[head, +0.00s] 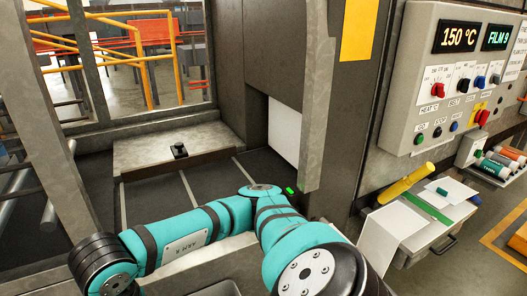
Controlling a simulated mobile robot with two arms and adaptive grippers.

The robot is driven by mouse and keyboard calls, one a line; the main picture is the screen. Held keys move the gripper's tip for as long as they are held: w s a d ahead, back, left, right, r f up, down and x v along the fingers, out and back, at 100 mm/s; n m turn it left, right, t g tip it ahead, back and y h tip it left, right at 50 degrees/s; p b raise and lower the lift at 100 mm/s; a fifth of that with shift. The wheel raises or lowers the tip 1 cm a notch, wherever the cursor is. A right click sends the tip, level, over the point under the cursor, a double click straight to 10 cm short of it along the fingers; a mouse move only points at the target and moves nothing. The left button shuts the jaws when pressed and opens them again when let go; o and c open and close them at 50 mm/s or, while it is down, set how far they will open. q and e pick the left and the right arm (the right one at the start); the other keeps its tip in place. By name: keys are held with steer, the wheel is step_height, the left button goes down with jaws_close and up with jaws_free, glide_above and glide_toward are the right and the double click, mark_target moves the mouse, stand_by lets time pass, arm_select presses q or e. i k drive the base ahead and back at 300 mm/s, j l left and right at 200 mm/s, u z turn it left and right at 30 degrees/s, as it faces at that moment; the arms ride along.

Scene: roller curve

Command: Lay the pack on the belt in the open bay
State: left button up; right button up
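The dark belt (150,203) lies in the middle left, inside the machine's opening, crossed by thin pale strips that mark off bays. I cannot tell which bay is the open one. A pale grey block or cover (140,151) with a small black knob on it stands at the belt's far end. No pack can be made out clearly. A whitish surface (230,244) shows partly behind my teal arm links, and I cannot tell what it is. Neither of my grippers shows; teal arm links cross the front of the belt and hide part of it.
A control panel (437,92) reading 150 °C and FILM 9 is at the right. Below it, a small shelf (403,222) holds papers and a yellow-handled tool (405,184). A grey post (322,95) borders the opening's right side. Metal rollers (52,198) lie at the left.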

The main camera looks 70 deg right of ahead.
mark_target(203, 196)
steer(key=i+l+z, duration=0.3)
steer(key=z, duration=0.15)
steer(key=i+l+z, duration=0.15)
steer(key=i+z, duration=0.3)
steer(key=i+l, duration=0.1)
steer(key=i, duration=0.15)
